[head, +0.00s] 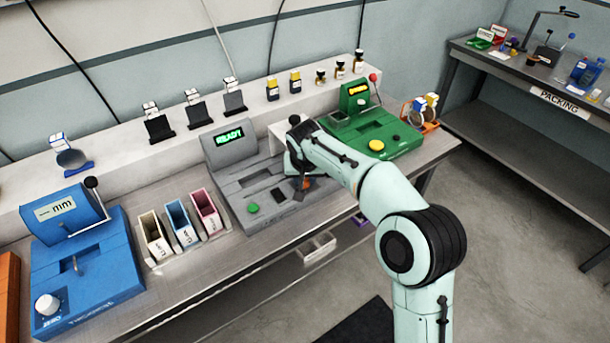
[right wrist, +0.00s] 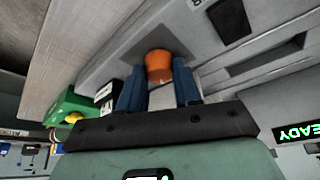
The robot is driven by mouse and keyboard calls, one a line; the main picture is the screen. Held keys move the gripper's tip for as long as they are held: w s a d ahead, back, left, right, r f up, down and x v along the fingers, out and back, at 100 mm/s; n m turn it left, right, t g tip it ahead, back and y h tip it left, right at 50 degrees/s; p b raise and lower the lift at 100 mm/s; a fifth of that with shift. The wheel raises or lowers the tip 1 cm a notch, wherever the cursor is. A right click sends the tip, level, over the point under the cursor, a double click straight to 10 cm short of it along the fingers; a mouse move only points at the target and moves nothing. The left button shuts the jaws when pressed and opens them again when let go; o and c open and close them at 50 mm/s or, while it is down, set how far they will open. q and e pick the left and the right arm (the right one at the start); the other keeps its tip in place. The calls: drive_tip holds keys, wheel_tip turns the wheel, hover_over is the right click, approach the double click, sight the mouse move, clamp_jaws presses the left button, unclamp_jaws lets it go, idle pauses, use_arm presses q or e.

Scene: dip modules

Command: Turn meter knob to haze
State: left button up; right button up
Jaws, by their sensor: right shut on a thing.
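The grey meter (head: 232,165) stands on the bench with a lit green READY display (head: 229,137). Its orange knob (head: 306,184) is at the right front of the meter, partly covered by my right arm in the head view. In the right wrist view the orange knob (right wrist: 158,64) sits between the blue fingers of my right gripper (right wrist: 158,84), which is shut on it. I cannot read any knob markings or the pointer's direction. My left gripper is not in view.
A green machine (head: 372,130) stands close to the right of the meter. Cream, blue and pink bins (head: 182,225) and a blue thickness gauge (head: 85,270) stand to the left. Several bottles and dark stands line the back shelf. A packing table (head: 540,80) is at the far right.

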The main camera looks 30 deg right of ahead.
drive_tip(key=shift+w+a+m+h, duration=0.1)
drive_tip(key=shift+m+h, duration=0.3)
drive_tip(key=shift+m, duration=0.8)
drive_tip(key=shift+m+g, duration=0.3)
drive_tip(key=o, duration=1)
drive_tip(key=p+v, duration=0.1)
drive_tip(key=v, duration=1.2)
drive_tip(key=shift+a+r+p, duration=0.1)
drive_tip(key=shift+r+p, duration=0.05)
drive_tip(key=shift+p, duration=0.2)
